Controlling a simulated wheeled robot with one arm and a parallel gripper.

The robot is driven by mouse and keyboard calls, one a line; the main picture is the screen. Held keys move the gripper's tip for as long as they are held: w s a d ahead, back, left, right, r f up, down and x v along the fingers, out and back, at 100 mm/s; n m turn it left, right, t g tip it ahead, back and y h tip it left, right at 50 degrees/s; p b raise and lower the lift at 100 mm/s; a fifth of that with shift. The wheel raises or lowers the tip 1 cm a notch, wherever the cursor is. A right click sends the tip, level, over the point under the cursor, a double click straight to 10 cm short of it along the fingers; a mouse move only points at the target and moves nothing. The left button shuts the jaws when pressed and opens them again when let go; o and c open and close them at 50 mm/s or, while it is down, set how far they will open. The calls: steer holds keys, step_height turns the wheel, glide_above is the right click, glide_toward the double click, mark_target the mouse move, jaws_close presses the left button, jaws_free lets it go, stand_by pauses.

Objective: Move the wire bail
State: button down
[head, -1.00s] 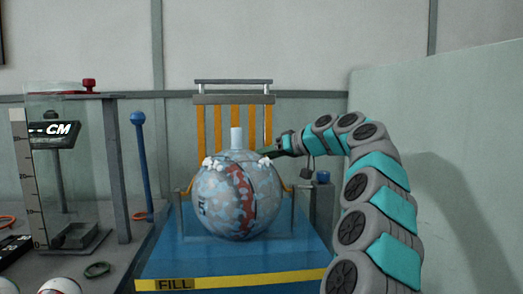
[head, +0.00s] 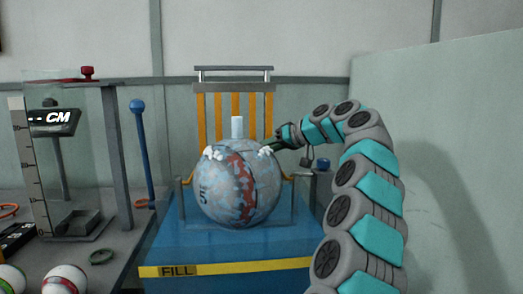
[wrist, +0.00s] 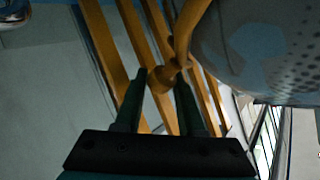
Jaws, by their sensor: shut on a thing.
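The wire bail appears to be the orange rod with a round knob (wrist: 160,79) in the wrist view, close beside the perforated, mottled ball. My gripper (wrist: 161,80) is shut on it, with the knob between the dark fingertips. In the head view my gripper (head: 271,147) reaches in from the right to the upper right of the mottled blue-grey ball (head: 238,190). Orange wire (head: 299,178) shows low at the ball's right side and also at its left. The grip itself is too small to make out there.
The ball sits on a blue stand with a yellow FILL strip (head: 225,268). Orange slats (head: 236,105) stand behind it. A blue-knobbed lever (head: 142,150) and a clear measuring box (head: 75,160) stand left. A pale panel (head: 445,170) closes off the right.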

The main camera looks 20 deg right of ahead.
steer(key=shift+d, duration=0.1)
steer(key=c, duration=0.6)
jaws_free()
steer(key=shift+s, duration=0.1)
steer(key=shift+v, duration=3.9)
